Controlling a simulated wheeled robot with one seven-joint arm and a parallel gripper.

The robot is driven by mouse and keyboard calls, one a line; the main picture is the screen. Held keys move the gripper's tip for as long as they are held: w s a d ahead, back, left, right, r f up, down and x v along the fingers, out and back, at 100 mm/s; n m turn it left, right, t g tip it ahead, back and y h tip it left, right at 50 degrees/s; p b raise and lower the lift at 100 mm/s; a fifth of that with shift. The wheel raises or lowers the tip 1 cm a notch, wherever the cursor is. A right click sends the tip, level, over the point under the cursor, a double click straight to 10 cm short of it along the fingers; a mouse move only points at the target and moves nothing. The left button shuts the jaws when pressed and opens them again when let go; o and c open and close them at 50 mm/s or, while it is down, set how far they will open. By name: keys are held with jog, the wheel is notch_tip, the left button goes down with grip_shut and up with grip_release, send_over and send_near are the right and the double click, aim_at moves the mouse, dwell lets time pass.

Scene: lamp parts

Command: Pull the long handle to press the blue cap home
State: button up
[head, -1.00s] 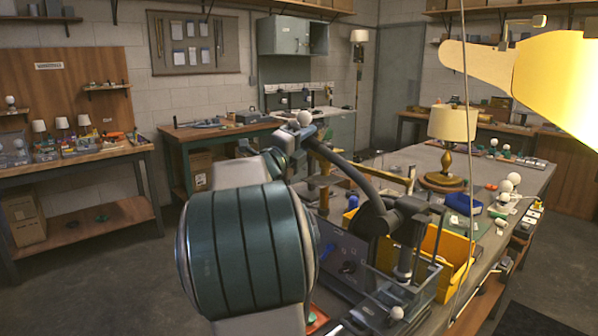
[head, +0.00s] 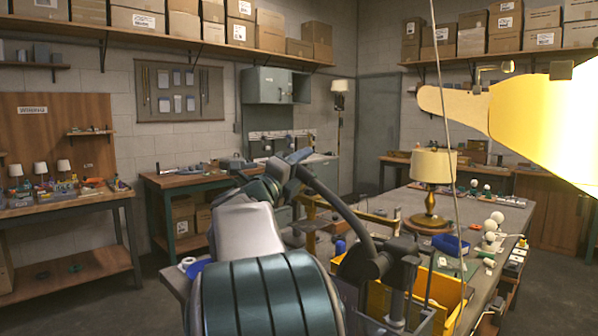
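The long handle (head: 335,205) is a dark curved bar. It slopes from upper left down to a dark press head (head: 372,258) at the bench's near end. My arm reaches from the bottom of the head view towards the handle's upper end. My gripper (head: 288,164) is at or very near that end; its fingers are too small and overlapped to tell whether they grip it. I cannot identify the blue cap with certainty. A small blue shape (head: 340,246) shows behind the handle. The area under the press is mostly hidden by my arm and the frame's edge.
A yellow bin (head: 447,289) stands beside the press. A brass lamp with a cream shade (head: 433,166), a blue object (head: 450,244) and white balls (head: 492,226) are on the grey bench (head: 398,199). A large glowing yellow shape (head: 545,118) fills the upper right. Side benches line the walls.

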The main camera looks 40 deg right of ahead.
jog(key=shift+f, duration=0.15)
jog(key=shift+a+f, duration=0.15)
jog(key=b+v, duration=0.2)
jog(key=v, duration=1.1)
jog(key=shift+a, duration=0.2)
